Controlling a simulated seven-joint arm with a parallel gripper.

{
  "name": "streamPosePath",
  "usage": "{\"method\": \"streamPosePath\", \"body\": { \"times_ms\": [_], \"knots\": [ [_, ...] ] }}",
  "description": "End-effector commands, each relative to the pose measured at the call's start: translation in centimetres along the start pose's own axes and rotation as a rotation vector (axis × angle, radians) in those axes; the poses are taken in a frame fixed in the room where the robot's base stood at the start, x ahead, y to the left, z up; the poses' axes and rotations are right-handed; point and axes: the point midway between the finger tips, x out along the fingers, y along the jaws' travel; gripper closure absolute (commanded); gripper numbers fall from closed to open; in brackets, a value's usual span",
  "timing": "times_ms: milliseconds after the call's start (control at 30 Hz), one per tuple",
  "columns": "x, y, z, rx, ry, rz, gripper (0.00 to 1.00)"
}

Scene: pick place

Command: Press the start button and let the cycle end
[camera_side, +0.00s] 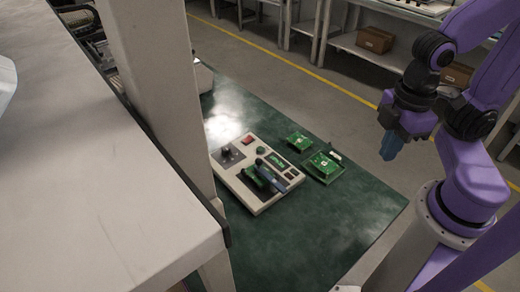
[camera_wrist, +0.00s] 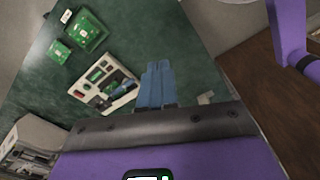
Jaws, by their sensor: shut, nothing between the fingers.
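A beige test unit (camera_side: 283,189) lies on the green table mat. Its top has a red switch (camera_side: 248,140), a dark knob (camera_side: 226,153), a round green button (camera_side: 262,150), a small green display (camera_side: 278,161) and several dark keys. A green board (camera_side: 255,179) sits in its fixture beside a dark blue-grey lever. No label is readable, so I cannot tell which control is the start button. The unit also shows in the wrist view (camera_wrist: 121,76). My gripper (camera_side: 389,153) is shut and empty, high to the right of the unit. Its blue fingers (camera_wrist: 157,84) touch nothing.
Two green circuit boards, a smaller one (camera_side: 298,141) and a larger one (camera_side: 324,166), lie right of the unit. A pale post (camera_side: 160,85) and a large pale surface (camera_side: 85,190) block the left side view. The mat's near right part is clear.

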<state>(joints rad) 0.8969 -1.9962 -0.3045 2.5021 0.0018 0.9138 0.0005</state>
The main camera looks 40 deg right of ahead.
Motion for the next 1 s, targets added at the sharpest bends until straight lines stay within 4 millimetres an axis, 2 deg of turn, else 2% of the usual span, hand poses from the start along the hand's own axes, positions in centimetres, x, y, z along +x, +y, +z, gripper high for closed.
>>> {"method": "streamPosePath", "body": {
  "times_ms": [767, 867, 1000],
  "knots": [
    [0.1, 0.1, -0.2, 0.001, 0.004, -0.001, 1.00],
    [0.4, 0.4, -1.3, 0.003, 0.024, -0.006, 1.00],
    [1.5, 1.7, -4.6, 0.007, 0.090, -0.012, 1.00]
  ]
}}
